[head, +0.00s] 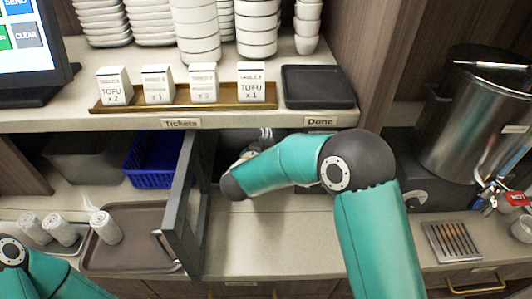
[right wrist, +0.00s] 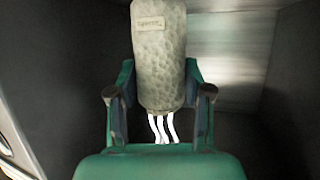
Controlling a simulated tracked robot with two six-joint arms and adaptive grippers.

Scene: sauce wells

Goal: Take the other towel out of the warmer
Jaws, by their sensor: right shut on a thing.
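A rolled, pale towel (right wrist: 160,60) with a small label stands between the two fingers of my right gripper (right wrist: 158,94) in the right wrist view. The gripper is shut on it, inside the dark-walled warmer (right wrist: 65,55). White steam wisps show below the towel. In the head view, my right forearm reaches under the shelf into the warmer and hides most of its opening. The warmer's grey door (head: 184,205) stands open. Another rolled towel (head: 106,228), steaming, is on a brown tray (head: 130,262) at the left. My left gripper is out of view; only part of its arm shows.
Two rolled towels (head: 47,229) lie left of the tray. A blue basket (head: 150,165) is behind it. The shelf (head: 225,119) above holds ticket cards, a black tray (head: 318,87) and stacked bowls. A metal urn (head: 475,120) stands right. Counter right of the door is clear.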

